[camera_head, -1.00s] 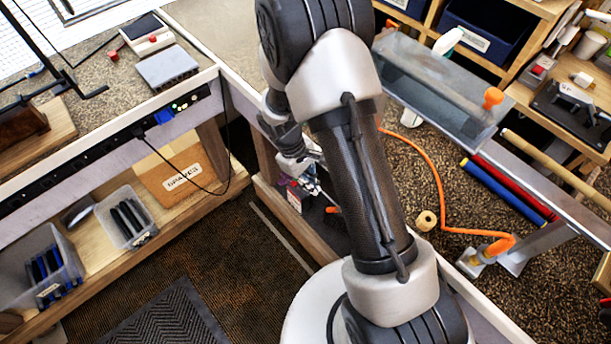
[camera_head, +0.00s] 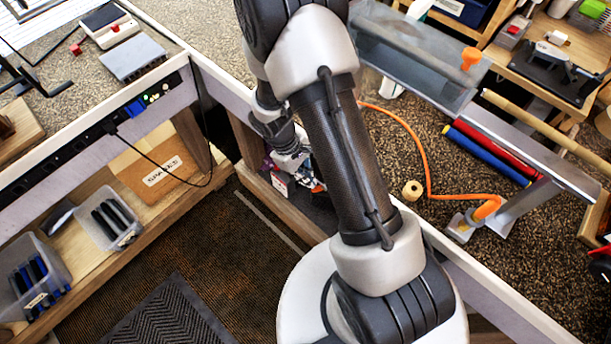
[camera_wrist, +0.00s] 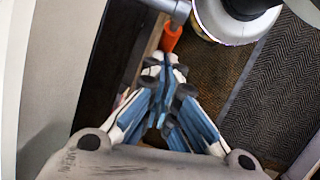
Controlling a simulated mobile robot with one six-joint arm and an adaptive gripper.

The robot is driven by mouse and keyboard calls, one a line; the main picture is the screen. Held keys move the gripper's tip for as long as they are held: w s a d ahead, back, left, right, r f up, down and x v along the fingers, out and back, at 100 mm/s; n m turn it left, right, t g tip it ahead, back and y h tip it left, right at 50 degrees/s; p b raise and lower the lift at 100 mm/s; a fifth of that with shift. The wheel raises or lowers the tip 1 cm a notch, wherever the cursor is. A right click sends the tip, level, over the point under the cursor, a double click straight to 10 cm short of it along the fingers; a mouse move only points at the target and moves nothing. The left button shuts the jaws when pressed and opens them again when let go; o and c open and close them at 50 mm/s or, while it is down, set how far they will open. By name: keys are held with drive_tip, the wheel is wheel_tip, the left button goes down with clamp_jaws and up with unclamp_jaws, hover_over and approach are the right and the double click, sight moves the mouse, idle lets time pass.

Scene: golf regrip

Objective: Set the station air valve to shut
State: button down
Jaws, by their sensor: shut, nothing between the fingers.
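An orange handle (camera_wrist: 172,37) shows in the wrist view just beyond my fingertips; I take it for the air valve's handle. Its body is mostly hidden, and I cannot tell how the valve is set. My gripper (camera_wrist: 165,62) is shut and empty, with its tips very close to the handle's near end; touching or apart is unclear. In the head view my gripper (camera_head: 306,178) is low beside the bench's wooden side, partly behind my arm. A small bit of orange (camera_head: 319,188) shows beside it.
An orange hose (camera_head: 429,160) runs across the right bench past a clear trough (camera_head: 415,55). A tan roll (camera_head: 412,190) and red and blue rods (camera_head: 487,157) lie there. The left bench has a shelf with bins (camera_head: 108,218). Dark floor lies between the benches.

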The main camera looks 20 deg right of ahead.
drive_tip(key=shift+s+f+g+h, duration=0.1)
drive_tip(key=shift+f+g+h, duration=0.25)
drive_tip(key=shift+g, duration=0.35)
drive_tip(key=g, duration=0.1)
drive_tip(key=f, duration=0.1)
drive_tip(key=s+f+g+h, duration=0.1)
drive_tip(key=shift+d+g, duration=0.25)
drive_tip(key=shift+g, duration=0.05)
drive_tip(key=shift+s+f, duration=0.15)
idle(0.3)
idle(0.3)
